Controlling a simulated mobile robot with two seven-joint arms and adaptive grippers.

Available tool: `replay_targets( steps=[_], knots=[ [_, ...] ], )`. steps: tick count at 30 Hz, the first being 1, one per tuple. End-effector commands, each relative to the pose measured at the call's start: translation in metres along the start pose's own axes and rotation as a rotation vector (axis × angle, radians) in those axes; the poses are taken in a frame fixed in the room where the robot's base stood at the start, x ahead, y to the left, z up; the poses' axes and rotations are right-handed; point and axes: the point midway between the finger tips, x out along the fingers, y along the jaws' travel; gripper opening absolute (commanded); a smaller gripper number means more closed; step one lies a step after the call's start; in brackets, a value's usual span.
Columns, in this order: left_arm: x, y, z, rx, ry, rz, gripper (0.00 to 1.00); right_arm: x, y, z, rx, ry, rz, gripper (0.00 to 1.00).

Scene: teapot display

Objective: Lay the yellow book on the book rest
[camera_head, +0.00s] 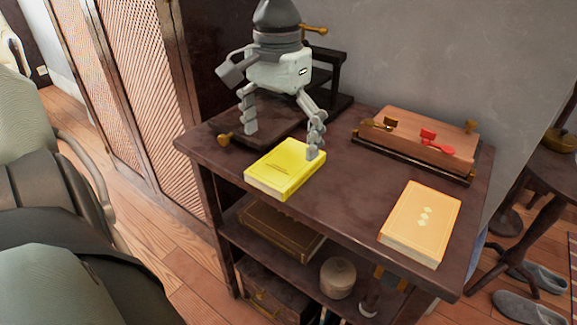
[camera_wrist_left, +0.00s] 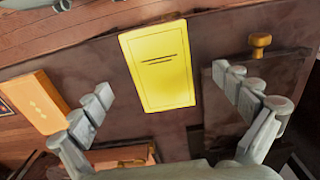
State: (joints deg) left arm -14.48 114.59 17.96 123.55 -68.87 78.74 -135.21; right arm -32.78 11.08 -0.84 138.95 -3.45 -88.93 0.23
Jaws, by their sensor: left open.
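The yellow book (camera_head: 285,167) lies flat and shut at the front left of the dark table. In the left wrist view it (camera_wrist_left: 159,65) shows between my fingers. My left gripper (camera_head: 282,138) is open and empty, pointing down above the table by the book's back edge; one fingertip overlaps the book's back right corner in the head view. A sloped wooden stand (camera_head: 421,140) with a dark front ledge, brass clips and a red piece looks like the book rest. A dark stand with a brass knob (camera_head: 224,139) is partly hidden behind my gripper. My right gripper is out of view.
An orange book (camera_head: 421,222) lies flat at the table's front right. The table top (camera_head: 335,192) between the two books is clear. The lower shelf holds a brown book (camera_head: 280,230) and a pale round jar (camera_head: 338,277). A grey wall (camera_head: 440,50) stands behind.

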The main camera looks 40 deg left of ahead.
Motion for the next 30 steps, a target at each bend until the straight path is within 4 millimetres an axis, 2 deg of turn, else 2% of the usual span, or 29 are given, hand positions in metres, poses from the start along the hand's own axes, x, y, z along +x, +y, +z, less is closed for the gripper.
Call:
replay_targets(
  steps=[6, 9, 17, 30],
  knots=[
    [0.034, 0.001, 0.008, -0.001, -0.005, 0.001, 1.00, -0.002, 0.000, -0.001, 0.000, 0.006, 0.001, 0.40],
    [0.042, 0.001, 0.008, -0.002, -0.003, 0.000, 1.00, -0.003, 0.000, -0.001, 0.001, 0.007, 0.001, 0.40],
    [0.045, 0.001, 0.007, -0.002, -0.001, 0.001, 1.00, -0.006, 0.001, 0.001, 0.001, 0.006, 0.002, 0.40],
    [0.045, 0.001, 0.007, -0.002, -0.001, 0.000, 0.47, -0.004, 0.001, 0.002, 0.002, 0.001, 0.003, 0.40]
  ],
)
